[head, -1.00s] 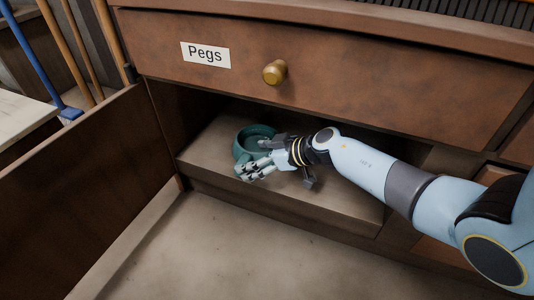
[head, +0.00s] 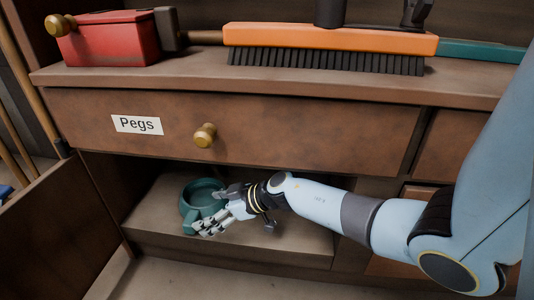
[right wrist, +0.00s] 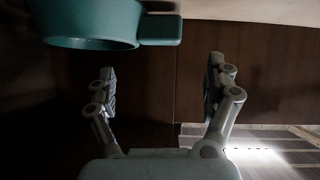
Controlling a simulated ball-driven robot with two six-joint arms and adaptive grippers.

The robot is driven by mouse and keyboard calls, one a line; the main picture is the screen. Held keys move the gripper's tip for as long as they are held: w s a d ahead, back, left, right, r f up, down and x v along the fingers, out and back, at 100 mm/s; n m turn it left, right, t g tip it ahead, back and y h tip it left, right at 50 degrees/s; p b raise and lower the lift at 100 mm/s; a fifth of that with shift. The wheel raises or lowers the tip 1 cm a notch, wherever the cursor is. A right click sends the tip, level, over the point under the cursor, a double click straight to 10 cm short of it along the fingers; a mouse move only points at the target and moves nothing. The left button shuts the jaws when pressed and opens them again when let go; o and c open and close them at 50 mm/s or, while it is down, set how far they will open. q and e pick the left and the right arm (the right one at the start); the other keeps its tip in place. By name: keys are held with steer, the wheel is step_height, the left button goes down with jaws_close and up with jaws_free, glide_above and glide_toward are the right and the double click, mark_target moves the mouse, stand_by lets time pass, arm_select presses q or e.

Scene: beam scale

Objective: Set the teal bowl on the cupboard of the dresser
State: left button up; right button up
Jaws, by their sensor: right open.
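The teal bowl (head: 187,201) sits upright on the floor of the open cupboard (head: 150,228), under the drawer labelled Pegs. My right gripper (head: 208,212) is at the bowl's right side and hides part of it. In the right wrist view the bowl (right wrist: 90,25) is at the top left, with a short handle-like stub pointing right. The right gripper (right wrist: 162,68) is open there, with nothing between its fingers. I cannot tell whether a finger touches the bowl. My left gripper is not in view.
The Pegs drawer (head: 270,125) with a brass knob (head: 205,135) is shut just above my right forearm. An open door (head: 40,230) stands at the left. On the dresser top are a red box (head: 110,40) and an orange brush (head: 330,40).

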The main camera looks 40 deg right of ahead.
steer(key=s+r+m+t+h, duration=0.2)
steer(key=s+r, duration=0.5)
steer(key=s, duration=0.7)
steer(key=s+r+m+t+h, duration=0.2)
steer(key=s+r, duration=0.6)
steer(key=s, duration=0.6)
steer(key=shift+a+r+m+t+h, duration=0.2)
steer(key=shift+a+m+t+h, duration=0.2)
steer(key=shift+m+h, duration=0.4)
